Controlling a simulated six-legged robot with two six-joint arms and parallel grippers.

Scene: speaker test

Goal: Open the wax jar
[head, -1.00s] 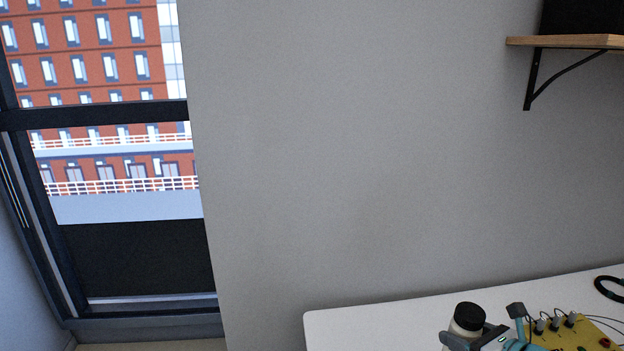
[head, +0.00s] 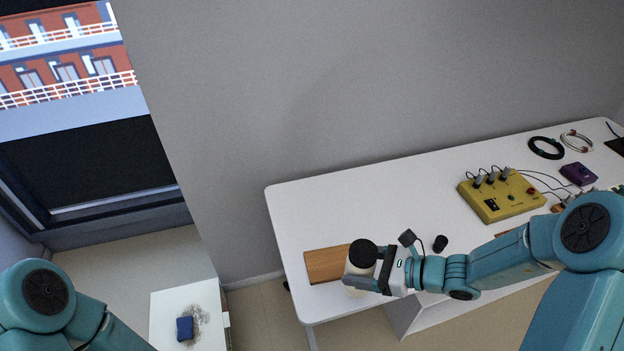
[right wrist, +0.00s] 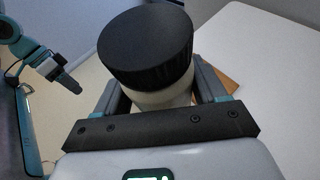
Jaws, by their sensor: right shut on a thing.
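The wax jar has a ribbed black lid (head: 363,253), seated on top, and a cream body (right wrist: 160,97). My right gripper (head: 366,273) is shut around the body below the lid and holds the jar near the table's front left edge. In the right wrist view the jar (right wrist: 148,48) fills the upper middle, upright or slightly tilted, between the two fingers. My left gripper (right wrist: 68,82) shows small and dark at the left of that view, apart from the jar; its jaws cannot be made out.
The white table (head: 320,210) carries a wooden board (head: 327,264), a yellow box with knobs (head: 500,195), a small black cylinder (head: 440,243), a purple box (head: 578,174) and coiled cables (head: 546,148). A low white surface (head: 170,305) holds a blue block (head: 185,328). The table's back left is clear.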

